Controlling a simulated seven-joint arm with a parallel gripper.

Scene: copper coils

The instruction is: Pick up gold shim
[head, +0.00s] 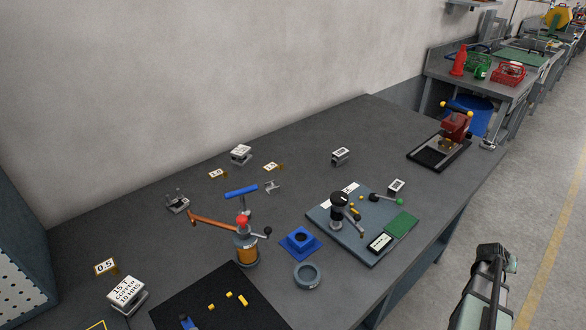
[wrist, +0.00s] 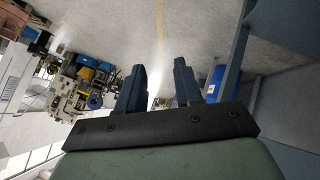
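Several flat gold-edged pieces with white labels lie on the dark workbench in the head view: one marked 0.5 (head: 105,267) at the left, one labelled piece (head: 217,174) near the wall, and another labelled piece (head: 271,166) right of it. I cannot tell which is the gold shim. Small yellow pieces (head: 243,300) lie on a black mat (head: 180,307) at the front. My gripper (head: 492,258) hangs off the bench's right side, far from these. In the wrist view its fingers (wrist: 158,88) are apart with nothing between them.
An orange-handled press (head: 246,247), blue block (head: 300,240), grey ring (head: 307,275) and a fixture plate (head: 330,235) with a green pad stand mid-bench. A red-and-black tool (head: 455,125) is at the far end.

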